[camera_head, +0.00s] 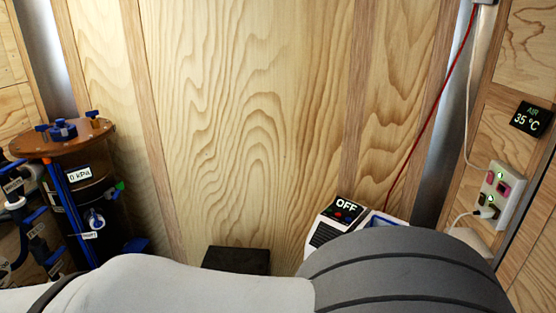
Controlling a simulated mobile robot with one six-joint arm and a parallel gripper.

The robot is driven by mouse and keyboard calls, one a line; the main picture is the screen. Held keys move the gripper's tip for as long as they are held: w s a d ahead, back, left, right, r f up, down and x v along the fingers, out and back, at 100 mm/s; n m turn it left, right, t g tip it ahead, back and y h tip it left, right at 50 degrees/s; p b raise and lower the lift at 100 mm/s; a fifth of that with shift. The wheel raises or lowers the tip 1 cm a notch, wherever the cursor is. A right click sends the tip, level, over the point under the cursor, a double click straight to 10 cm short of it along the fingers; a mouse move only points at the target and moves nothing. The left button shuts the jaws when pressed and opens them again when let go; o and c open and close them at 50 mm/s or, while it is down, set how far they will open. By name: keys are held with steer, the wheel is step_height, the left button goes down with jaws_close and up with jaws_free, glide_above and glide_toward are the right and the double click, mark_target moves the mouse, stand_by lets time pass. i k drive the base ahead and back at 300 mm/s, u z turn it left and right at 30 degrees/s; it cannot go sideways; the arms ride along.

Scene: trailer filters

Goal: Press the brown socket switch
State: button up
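A white socket panel (508,195) is mounted on the wooden wall at the right. It carries small coloured parts: a pink-red one (490,178) at upper left, a dark red one (503,188) at upper right, and a dark one with a green spot near the lower middle. They are too small to tell which is the brown switch. A white plug (486,212) with a white cable sits at the panel's lower part. My gripper is not in view; a large white and grey part, probably my arm, fills the bottom.
A white unit with an OFF display (346,208) stands low at centre right, partly hidden. A temperature display (530,119) reads 35 °C above the panel. A red cable (428,120) runs down the wall. A dark tank with a brown lid (85,138) and pipes stand at left.

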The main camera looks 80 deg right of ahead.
mark_target(481, 200)
steer(key=z, duration=3.95)
steer(key=k, duration=0.9)
steer(key=z, duration=0.3)
steer(key=i, duration=1.35)
steer(key=z, duration=0.2)
